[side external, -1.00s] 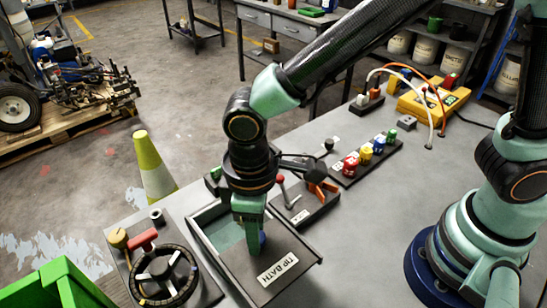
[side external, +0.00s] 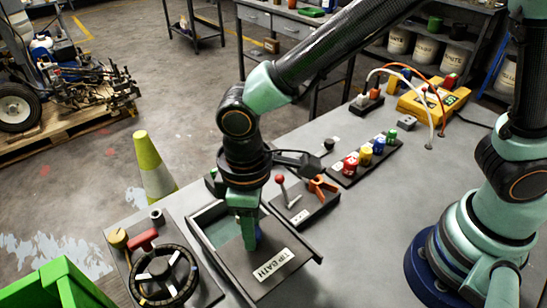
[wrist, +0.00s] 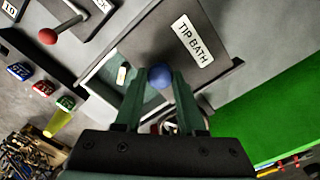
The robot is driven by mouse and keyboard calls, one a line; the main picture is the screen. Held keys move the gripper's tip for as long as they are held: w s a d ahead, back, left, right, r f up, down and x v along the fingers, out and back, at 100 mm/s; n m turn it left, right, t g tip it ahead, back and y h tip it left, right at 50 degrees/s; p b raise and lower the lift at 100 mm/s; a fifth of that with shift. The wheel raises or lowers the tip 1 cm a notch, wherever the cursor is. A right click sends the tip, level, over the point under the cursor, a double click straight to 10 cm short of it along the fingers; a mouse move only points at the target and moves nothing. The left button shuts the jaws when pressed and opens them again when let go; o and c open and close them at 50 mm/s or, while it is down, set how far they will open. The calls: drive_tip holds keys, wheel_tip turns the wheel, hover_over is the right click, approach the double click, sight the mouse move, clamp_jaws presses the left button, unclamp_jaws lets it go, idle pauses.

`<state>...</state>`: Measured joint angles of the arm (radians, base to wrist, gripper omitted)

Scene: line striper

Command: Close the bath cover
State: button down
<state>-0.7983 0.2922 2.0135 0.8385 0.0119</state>
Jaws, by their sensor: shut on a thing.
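The bath cover (side external: 258,284) is a dark flat panel with a white "TIP BATH" label. It lies over the near part of the bath (side external: 209,221), and part of the opening with its pale inside shows uncovered at the far left. The cover also shows in the wrist view (wrist: 217,23). A blue knob (wrist: 160,75) stands on the cover. My gripper (side external: 247,243) points down and is shut on the knob, which sits between the fingertips in the wrist view.
A black handwheel (side external: 165,274) and a red-handled lever stand left of the bath. A red-knobbed lever (side external: 280,180) and an orange clamp (side external: 322,186) stand close at right. Coloured buttons (side external: 365,157) lie beyond. A green bin (side external: 55,288) is at the lower left.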

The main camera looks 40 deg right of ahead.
drive_tip(key=w, duration=1)
drive_tip(key=c, duration=0.5)
unclamp_jaws()
drive_tip(key=shift+s, duration=0.1)
drive_tip(key=shift+r, duration=0.1)
wheel_tip(320, 180, up, 12)
